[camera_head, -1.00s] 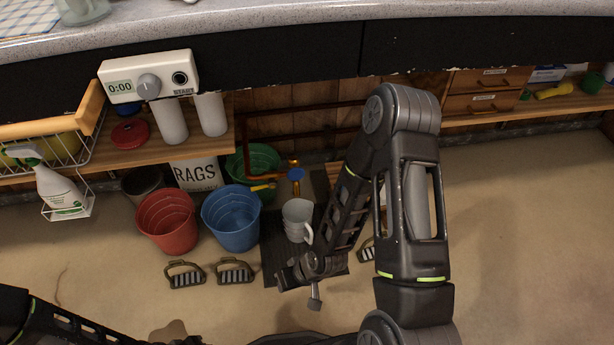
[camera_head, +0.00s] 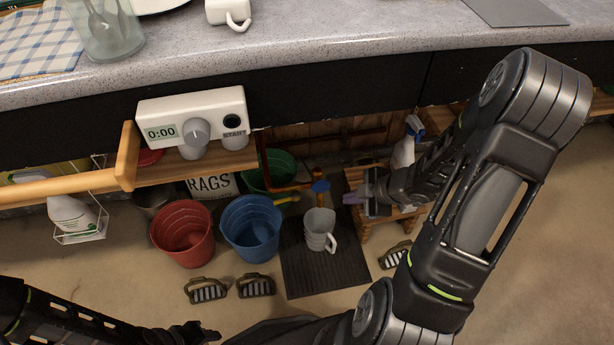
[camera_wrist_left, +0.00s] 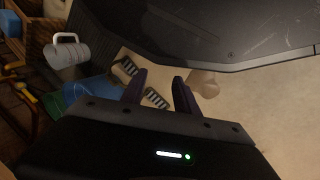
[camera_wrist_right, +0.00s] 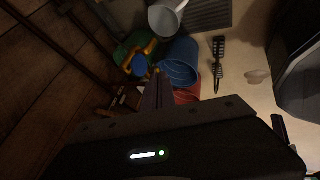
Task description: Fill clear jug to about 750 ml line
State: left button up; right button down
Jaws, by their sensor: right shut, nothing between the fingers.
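The pale jug (camera_head: 320,229) stands upright on a dark ribbed mat (camera_head: 335,275) on the floor, its handle toward the lower right. Its markings and any water in it cannot be made out. A tap with a blue handle (camera_head: 320,186) is just behind it. My right gripper (camera_head: 352,198) is shut and empty, up and right of the jug and apart from it. The jug also shows in the right wrist view (camera_wrist_right: 166,20) and the left wrist view (camera_wrist_left: 66,52). My left gripper (camera_wrist_left: 159,88) is open and empty, low at the left in the head view.
A red bucket (camera_head: 182,235) and a blue bucket (camera_head: 250,230) stand left of the mat, with a green bucket (camera_head: 270,172) behind. A wooden stool (camera_head: 385,225) is beside my right gripper. Stirrups (camera_head: 207,290) lie in front.

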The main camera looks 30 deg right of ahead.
aim_at(320, 184)
dwell(0.3)
jog(key=w+f+b, duration=0.6)
jog(key=w+f, duration=0.2)
jog(key=w, duration=0.1)
jog(key=shift+w+a, duration=0.3)
jog(key=shift+a, duration=0.1)
